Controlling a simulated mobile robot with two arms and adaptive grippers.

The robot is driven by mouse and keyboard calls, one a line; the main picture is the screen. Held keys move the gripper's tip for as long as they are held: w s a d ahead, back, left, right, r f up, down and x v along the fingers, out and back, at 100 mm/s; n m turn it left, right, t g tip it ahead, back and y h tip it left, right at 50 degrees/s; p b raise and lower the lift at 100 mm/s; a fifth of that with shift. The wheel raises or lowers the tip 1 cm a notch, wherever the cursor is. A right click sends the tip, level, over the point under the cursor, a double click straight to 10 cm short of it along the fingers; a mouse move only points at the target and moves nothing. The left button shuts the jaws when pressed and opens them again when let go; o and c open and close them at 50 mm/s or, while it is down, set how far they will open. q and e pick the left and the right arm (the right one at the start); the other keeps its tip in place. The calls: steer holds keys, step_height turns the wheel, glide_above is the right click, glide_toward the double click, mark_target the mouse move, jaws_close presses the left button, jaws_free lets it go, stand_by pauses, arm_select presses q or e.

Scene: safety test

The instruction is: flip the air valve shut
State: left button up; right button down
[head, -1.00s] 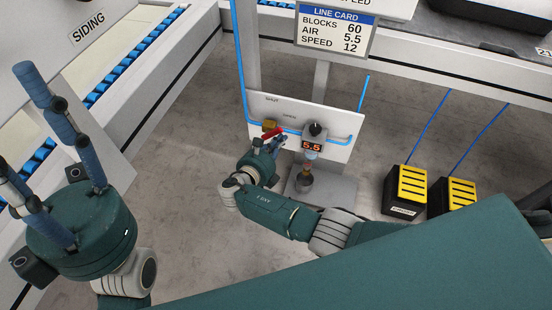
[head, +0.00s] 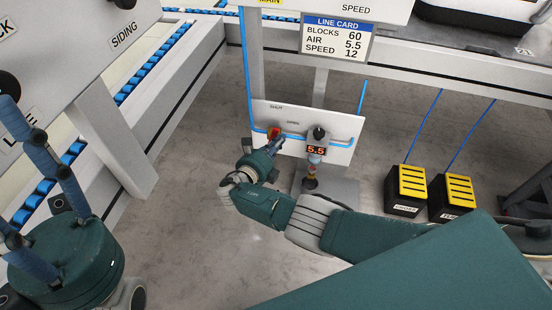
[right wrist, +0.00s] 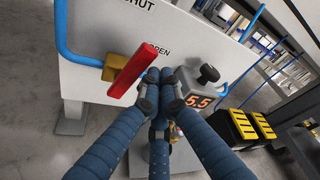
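The air valve is on a white panel. Its red lever (head: 274,132) shows near the panel's left side, and in the right wrist view the red lever (right wrist: 132,70) slants up and right from a brass body (right wrist: 92,69). The OPEN label (right wrist: 157,49) is near its upper end; SHUT (right wrist: 137,4) is higher left. My right gripper (head: 279,143) is beside the lever. In the right wrist view its fingers (right wrist: 160,80) are together, just right of the lever, with nothing seen between them. I cannot tell if they touch it. My left gripper (head: 14,165) is spread and empty at far left.
A regulator with a black knob (right wrist: 208,73) and a 5.5 display (head: 317,150) is close to the right of the lever. Blue air pipe (head: 344,144) runs along the panel. Two black-and-yellow boxes (head: 408,190) stand on the floor at right. A conveyor frame (head: 117,150) is at left.

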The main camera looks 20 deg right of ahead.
steer(key=v, duration=1.1)
steer(key=shift+s+a, duration=0.25)
steer(key=shift+a, duration=0.05)
